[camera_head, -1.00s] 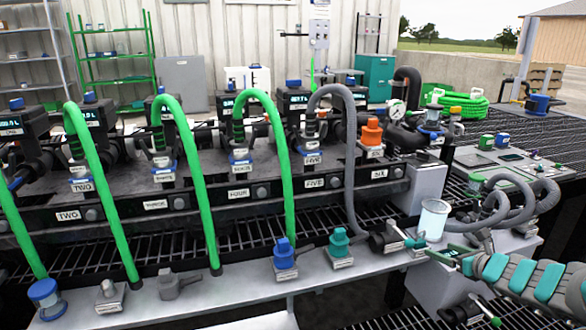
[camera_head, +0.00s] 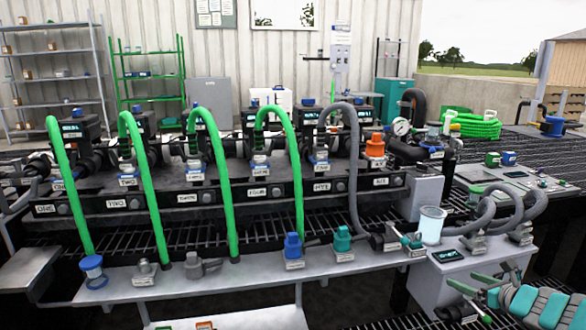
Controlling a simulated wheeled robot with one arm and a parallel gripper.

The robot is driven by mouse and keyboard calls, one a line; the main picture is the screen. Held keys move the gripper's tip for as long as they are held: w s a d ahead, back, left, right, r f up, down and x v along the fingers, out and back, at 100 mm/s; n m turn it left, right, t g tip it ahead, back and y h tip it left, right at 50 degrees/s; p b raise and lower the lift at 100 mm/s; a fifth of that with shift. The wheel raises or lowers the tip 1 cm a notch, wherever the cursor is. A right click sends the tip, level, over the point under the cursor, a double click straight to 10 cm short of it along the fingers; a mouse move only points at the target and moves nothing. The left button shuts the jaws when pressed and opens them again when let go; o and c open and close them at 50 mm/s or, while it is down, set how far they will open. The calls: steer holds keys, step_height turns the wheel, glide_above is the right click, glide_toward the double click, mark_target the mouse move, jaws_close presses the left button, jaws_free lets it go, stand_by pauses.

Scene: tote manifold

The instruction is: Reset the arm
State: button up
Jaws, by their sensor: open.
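My gripper (camera_head: 474,304) is at the lower right, at the end of my teal and grey arm (camera_head: 535,302). Its fingers point left and stand apart, with nothing seen between them. It is in front of and below the right end of the grey bench shelf (camera_head: 225,268), clear of the fittings there. A clear cup-like vessel (camera_head: 431,226) stands above and left of it. The rest of my arm runs out of the picture.
A black manifold (camera_head: 215,198) with numbered stations carries green hoses (camera_head: 146,190) and a grey hose (camera_head: 354,160). Blue (camera_head: 293,246) and teal (camera_head: 342,240) fittings stand on the shelf. A grey box (camera_head: 450,275) is left of my gripper. Grey hoses (camera_head: 500,212) curve above it.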

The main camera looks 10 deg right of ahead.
steer(key=w+a+r+n+g+y, duration=0.1)
steer(key=a+r+n+g+y, duration=0.15)
steer(key=a+n, duration=0.65)
steer(key=w+a+r+n+g+y, duration=0.1)
steer(key=a+r+n+y, duration=0.25)
steer(key=a, duration=1.25)
steer(key=s+a+r+n+g+y, duration=0.1)
steer(key=s+a+n+g, duration=0.3)
steer(key=a, duration=0.6)
steer(key=s+a+f+n+g+h, duration=0.1)
steer(key=s+a+n+g, duration=0.2)
steer(key=s+a+n, duration=0.45)
steer(key=s+a+f+n+g+h, duration=0.15)
steer(key=s+n, duration=0.25)
steer(key=s, duration=0.6)
steer(key=s+d+n+g+h, duration=0.1)
steer(key=s+d+n+h, duration=0.1)
steer(key=s, duration=0.5)
steer(key=s+d+n+g+h+p, duration=0.1)
steer(key=s+d+n+g+h, duration=0.1)
steer(key=s, duration=0.5)
steer(key=d+n+h, duration=0.1)
steer(key=n+h, duration=0.1)
steer(key=shift+s+d+f+n, duration=0.25)
steer(key=shift+s+f+n, duration=0.05)
steer(key=shift+s+f, duration=0.05)
